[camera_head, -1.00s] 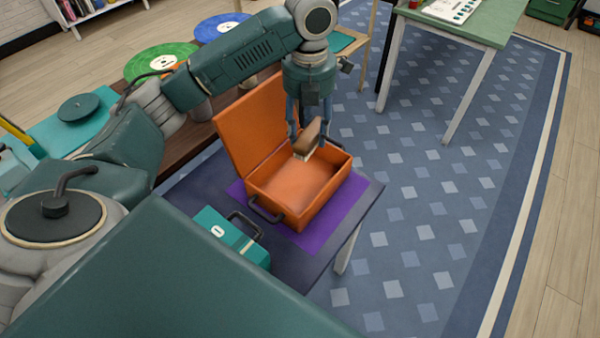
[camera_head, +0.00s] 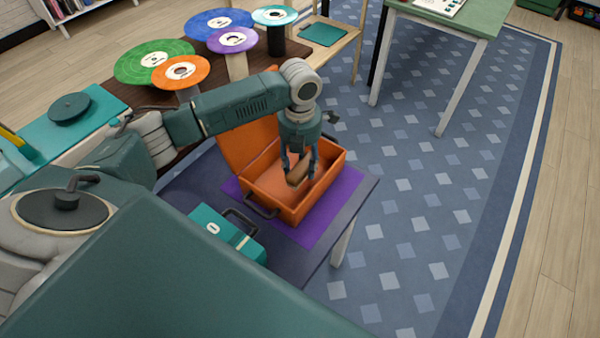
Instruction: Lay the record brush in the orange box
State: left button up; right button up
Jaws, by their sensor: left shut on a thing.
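The orange box (camera_head: 275,206) stands open on a purple mat (camera_head: 331,219) on the dark table, its lid raised at the back left. My left gripper (camera_head: 298,176) points down into the box and is shut on the record brush (camera_head: 296,175), a brown block with a pale underside. The brush is tilted and appears within the box walls. I cannot tell whether it touches the box floor. My right gripper is not in view.
A teal case (camera_head: 226,234) with a dark handle sits left of the box. Colored record discs (camera_head: 155,61) stand on the brown table behind my arm. A green table (camera_head: 450,18) stands at the back right. Patterned rug lies right of the dark table.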

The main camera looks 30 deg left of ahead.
aim_at(300, 174)
pick_arm(q)
jog(key=shift+f, duration=2.05)
jog(key=shift+f, duration=0.15)
jog(key=o, duration=1.2)
notch_tip(300, 174, up, 12)
jog(key=shift+r, duration=0.2)
